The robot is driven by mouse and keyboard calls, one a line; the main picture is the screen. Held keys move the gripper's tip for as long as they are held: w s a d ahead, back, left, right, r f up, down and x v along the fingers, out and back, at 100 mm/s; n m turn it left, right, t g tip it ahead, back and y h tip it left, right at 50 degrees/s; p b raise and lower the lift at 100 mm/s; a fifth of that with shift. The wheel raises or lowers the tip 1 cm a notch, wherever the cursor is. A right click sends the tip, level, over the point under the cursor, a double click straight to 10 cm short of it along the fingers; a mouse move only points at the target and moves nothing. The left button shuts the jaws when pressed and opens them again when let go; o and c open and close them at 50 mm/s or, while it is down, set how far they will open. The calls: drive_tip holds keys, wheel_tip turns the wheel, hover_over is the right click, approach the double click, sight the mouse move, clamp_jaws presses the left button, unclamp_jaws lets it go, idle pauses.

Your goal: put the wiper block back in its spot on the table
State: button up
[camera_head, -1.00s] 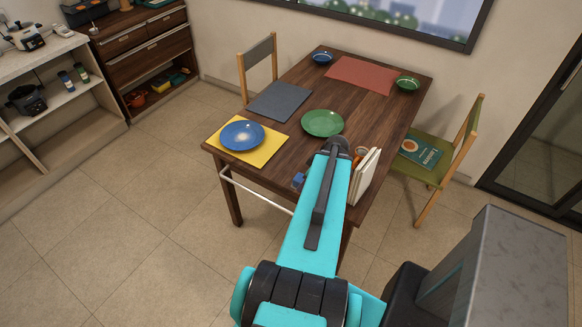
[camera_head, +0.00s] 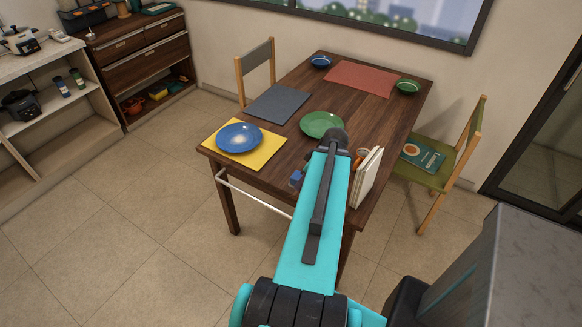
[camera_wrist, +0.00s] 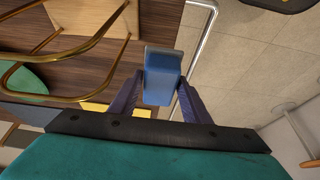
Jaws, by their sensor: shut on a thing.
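A blue wiper block (camera_wrist: 162,72) with a greyish edge is between the two dark fingers of my gripper (camera_wrist: 160,92) in the wrist view. My gripper is shut on it. In the head view a small blue piece of the block (camera_head: 296,178) shows left of my turquoise arm, near the table's front edge. The rest of my gripper is hidden behind the arm there. The wooden table (camera_head: 290,160) lies beneath. I cannot tell whether the block touches the tabletop. Its marked spot cannot be made out.
A yellow mat (camera_head: 268,155) with a blue plate (camera_head: 239,137) lies left of my arm. A green plate (camera_head: 322,125) lies beyond. A white upright item (camera_head: 367,178) stands right of the arm. A pale rail (camera_head: 252,198) runs along the table's front. Chairs stand left and right.

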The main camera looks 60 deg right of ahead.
drive_tip(key=shift+w+d+f+b, duration=0.2)
drive_tip(key=shift+w+b, duration=0.15)
drive_tip(key=shift+b, duration=2)
drive_tip(key=shift+w+d+r+p, duration=0.25)
drive_tip(key=shift+w+d+p, duration=0.05)
drive_tip(key=shift+w+p, duration=0.1)
drive_tip(key=w+d+p, duration=0.1)
drive_tip(key=w+d, duration=0.1)
drive_tip(key=w, duration=0.1)
drive_tip(key=w+d+f+p, duration=0.1)
drive_tip(key=w+d, duration=0.2)
drive_tip(key=w+d+p, duration=0.2)
drive_tip(key=w+d, duration=0.1)
drive_tip(key=shift+w+f, duration=0.2)
drive_tip(key=shift+f+p, duration=1)
drive_tip(key=shift+f, duration=0.75)
drive_tip(key=shift+f, duration=0.2)
drive_tip(key=o, duration=1)
